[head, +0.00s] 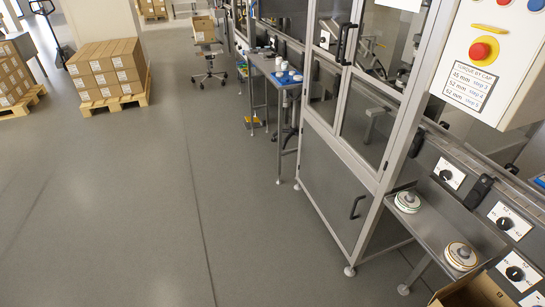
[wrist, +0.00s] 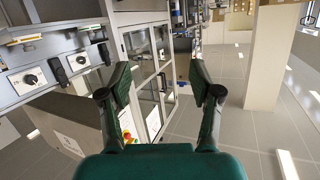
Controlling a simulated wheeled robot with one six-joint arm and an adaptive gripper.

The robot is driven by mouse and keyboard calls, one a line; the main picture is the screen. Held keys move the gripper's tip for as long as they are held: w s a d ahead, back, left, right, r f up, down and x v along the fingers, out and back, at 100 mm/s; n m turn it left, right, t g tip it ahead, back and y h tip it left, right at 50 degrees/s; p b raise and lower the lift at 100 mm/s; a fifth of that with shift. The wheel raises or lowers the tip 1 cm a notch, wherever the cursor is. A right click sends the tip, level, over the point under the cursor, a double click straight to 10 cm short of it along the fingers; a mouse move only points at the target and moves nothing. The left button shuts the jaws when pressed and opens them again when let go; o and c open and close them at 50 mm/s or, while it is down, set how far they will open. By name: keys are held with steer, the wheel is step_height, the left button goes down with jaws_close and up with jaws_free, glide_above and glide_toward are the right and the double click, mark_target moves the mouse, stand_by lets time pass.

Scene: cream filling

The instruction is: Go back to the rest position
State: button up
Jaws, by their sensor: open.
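My gripper (wrist: 161,82) shows in the wrist view, its two dark green fingers wide apart with nothing between them. The machine's glazed doors and the grey floor show behind and between the fingers. No part of the gripper or arm shows in the head view.
In the head view, a machine with glazed doors (head: 325,170) fills the right. Its metal shelf (head: 440,222) holds two round stacks (head: 461,256). An open carton (head: 478,292) is at bottom right. Boxes stand on a pallet (head: 113,103). Grey floor (head: 110,210) is clear at left.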

steer(key=s+r, duration=0.4)
steer(key=s, duration=0.5)
steer(key=s+r+n, duration=0.1)
steer(key=s+r, duration=0.4)
steer(key=s, duration=0.3)
steer(key=shift+s+a+n+y, duration=0.3)
steer(key=shift+s+a, duration=0.1)
